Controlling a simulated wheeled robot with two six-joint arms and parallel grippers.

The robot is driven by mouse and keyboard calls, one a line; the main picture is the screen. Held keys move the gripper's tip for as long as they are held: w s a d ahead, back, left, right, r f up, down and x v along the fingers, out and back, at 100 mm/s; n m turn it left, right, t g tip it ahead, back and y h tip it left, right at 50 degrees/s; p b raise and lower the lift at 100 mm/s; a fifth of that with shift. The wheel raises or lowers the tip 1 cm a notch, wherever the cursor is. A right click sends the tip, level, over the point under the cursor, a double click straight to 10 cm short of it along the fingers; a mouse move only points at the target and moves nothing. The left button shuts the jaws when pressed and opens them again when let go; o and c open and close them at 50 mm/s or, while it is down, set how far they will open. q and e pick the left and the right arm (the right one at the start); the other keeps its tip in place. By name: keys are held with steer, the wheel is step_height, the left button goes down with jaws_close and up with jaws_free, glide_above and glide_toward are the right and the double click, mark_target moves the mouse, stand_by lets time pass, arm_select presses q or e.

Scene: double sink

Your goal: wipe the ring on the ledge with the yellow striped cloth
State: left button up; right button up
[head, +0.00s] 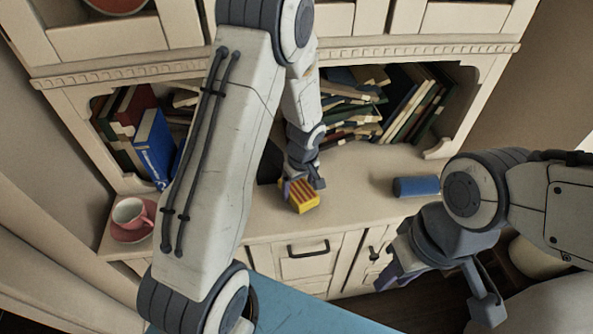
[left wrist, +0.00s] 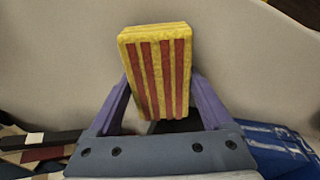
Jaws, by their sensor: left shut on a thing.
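The yellow cloth with red stripes (head: 304,197) is a block-like pad at the front of the ledge (head: 355,205). My left gripper (head: 299,185) is shut on it. In the left wrist view, the cloth (left wrist: 158,75) sits between the two purple fingers of my left gripper (left wrist: 165,108). I cannot tell whether the cloth touches the ledge. I see no ring on the ledge; my left arm and the cloth hide part of the surface. My right gripper (head: 392,275) hangs in front of the cabinet at the lower right, away from the cloth; its jaw opening is unclear.
A pink cup (head: 130,213) on a saucer (head: 133,234) stands at the ledge's left end. A blue cylinder (head: 416,187) lies to the right of the cloth. Books (head: 415,108) fill the shelf behind, with a blue book (head: 155,145) at left. Ledge between cloth and cylinder is clear.

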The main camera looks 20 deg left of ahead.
arm_select(q)
steer(key=r, duration=0.1)
steer(key=r+p, duration=0.1)
steer(key=shift+d+r, duration=0.3)
steer(key=shift+r, duration=0.05)
steer(key=shift+r+p, duration=1.55)
steer(key=shift+r, duration=0.6)
